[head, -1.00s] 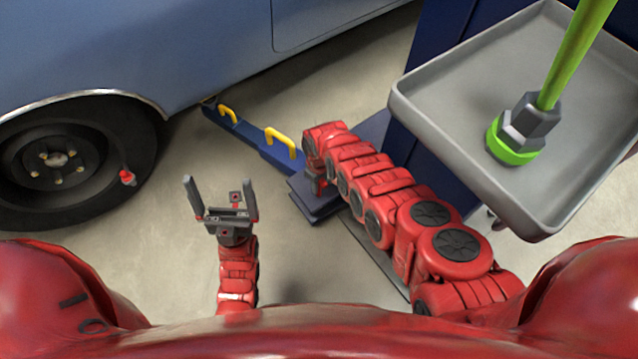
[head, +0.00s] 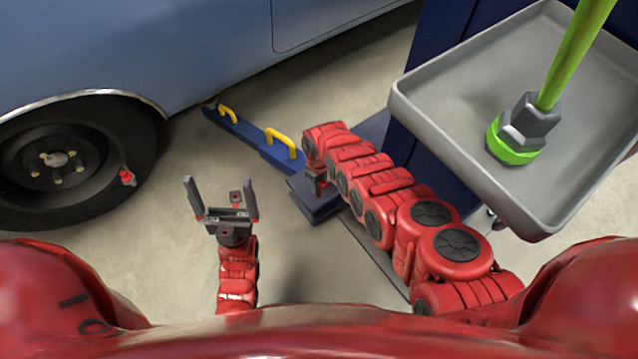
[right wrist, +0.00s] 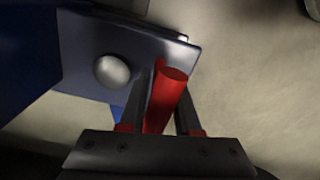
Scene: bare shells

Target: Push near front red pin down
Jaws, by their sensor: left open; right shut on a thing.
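The red pin (right wrist: 170,92) is a short red cylinder, seen in the right wrist view beside a blue plate (right wrist: 90,40) with a round silver knob (right wrist: 112,71). My right gripper (right wrist: 166,108) has a finger on each side of the pin and is shut on it. Its lower end is hidden, so I cannot tell how far down it sits. In the head view my right gripper (head: 317,183) is small and partly covered by its arm, just above the blue base (head: 318,208). My left gripper (head: 221,200) is open and empty over the floor.
Blue lift arms with yellow handles (head: 280,140) run under the blue car (head: 190,50). A car wheel (head: 58,160) with a red item (head: 127,177) on its tire stands at left. A grey tray (head: 440,105) with a green-handled tool (head: 530,120) is at right.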

